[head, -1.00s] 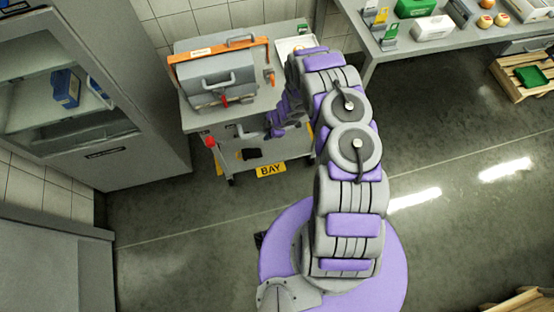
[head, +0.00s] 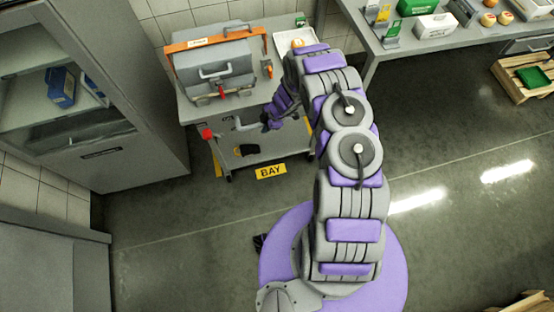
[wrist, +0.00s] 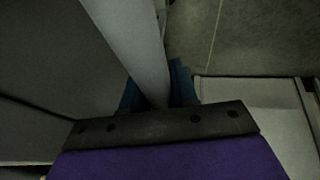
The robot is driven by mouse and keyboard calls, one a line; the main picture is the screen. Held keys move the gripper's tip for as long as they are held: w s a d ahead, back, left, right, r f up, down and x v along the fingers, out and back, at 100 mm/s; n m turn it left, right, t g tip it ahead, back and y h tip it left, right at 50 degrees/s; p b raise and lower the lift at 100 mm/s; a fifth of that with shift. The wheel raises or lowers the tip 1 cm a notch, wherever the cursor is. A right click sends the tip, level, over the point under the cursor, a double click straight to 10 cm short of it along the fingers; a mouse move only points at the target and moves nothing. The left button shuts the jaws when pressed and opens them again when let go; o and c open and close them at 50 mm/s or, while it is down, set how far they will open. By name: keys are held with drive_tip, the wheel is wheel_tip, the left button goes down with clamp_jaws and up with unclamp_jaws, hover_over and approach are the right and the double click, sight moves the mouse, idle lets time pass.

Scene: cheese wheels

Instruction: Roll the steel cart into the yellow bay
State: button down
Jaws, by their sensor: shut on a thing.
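The steel cart (head: 193,112) stands by the tiled wall, with a grey lidded machine on its top. A grey push handle (head: 248,126) sticks out from its near side. My gripper (head: 270,122) is at the right part of this handle. In the wrist view the two dark blue fingers of my gripper (wrist: 158,92) sit on both sides of a grey bar (wrist: 135,42), shut on it. The yellow BAY plate (head: 271,171) lies at floor level just in front of the cart's near side. The bay's outline is mostly hidden by the cart.
A tall grey cabinet (head: 150,165) with a glass front stands close on the cart's left. A grey table (head: 428,43) with boxes and cheeses is at the upper right. The floor (head: 450,140) on the right is open.

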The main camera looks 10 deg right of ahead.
drive_tip(key=w+b, duration=0.2)
drive_tip(key=w, duration=0.1)
drive_tip(key=shift+w+a+b, duration=0.15)
drive_tip(key=shift+w+b, duration=0.05)
drive_tip(key=shift+b, duration=0.1)
idle(0.4)
drive_tip(key=c, duration=0.8)
unclamp_jaws()
drive_tip(key=shift+a, duration=0.1)
drive_tip(key=o, duration=0.5)
drive_tip(key=shift+d, duration=0.25)
